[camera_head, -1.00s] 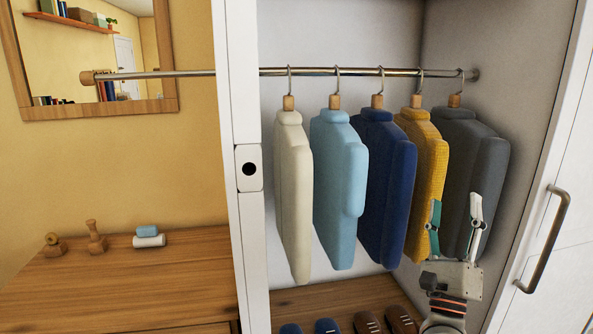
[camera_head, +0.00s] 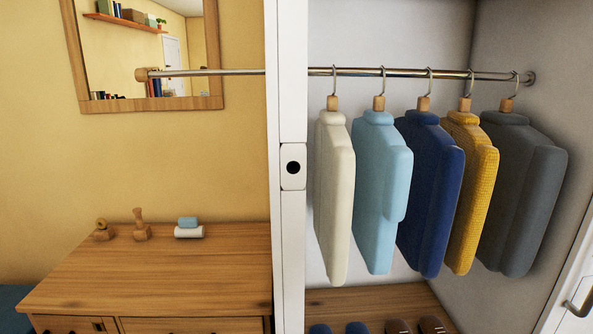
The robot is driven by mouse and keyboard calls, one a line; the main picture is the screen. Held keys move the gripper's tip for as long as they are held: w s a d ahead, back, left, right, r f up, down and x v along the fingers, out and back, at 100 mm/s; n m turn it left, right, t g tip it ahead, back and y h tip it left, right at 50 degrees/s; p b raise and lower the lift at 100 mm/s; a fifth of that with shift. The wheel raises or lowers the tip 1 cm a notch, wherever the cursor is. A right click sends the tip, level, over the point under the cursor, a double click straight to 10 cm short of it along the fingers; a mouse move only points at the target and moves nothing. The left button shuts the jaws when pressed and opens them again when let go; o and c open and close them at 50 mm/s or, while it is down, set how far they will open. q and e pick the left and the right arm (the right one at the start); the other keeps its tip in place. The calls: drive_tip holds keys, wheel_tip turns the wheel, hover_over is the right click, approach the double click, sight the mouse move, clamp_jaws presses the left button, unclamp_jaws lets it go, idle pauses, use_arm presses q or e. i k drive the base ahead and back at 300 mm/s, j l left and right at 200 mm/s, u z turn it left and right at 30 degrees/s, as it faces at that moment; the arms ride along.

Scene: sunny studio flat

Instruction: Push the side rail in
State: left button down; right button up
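The side rail (camera_head: 210,73) is a metal rod with a round wooden knob (camera_head: 142,74) on its left end. It sticks out to the left of the wardrobe's white side post (camera_head: 287,110), in front of the mirror. A metal rail (camera_head: 400,72) runs at the same height inside the wardrobe, with several garments on hooks; the post hides where the two meet. Neither of my grippers is in view.
A wooden dresser (camera_head: 150,275) stands below the side rail, with small wooden objects and a blue and white roll-like pair (camera_head: 189,229) on top. Shoes (camera_head: 398,327) sit on the wardrobe floor. A framed mirror (camera_head: 150,105) hangs behind the rail. The space around the knob looks clear.

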sight(142, 75)
drive_tip(key=j+z, duration=0.15)
drive_tip(key=j, duration=0.75)
drive_tip(key=j+z, duration=0.1)
drive_tip(key=j, duration=0.8)
drive_tip(key=k+j+z, duration=0.15)
drive_tip(key=j, duration=0.75)
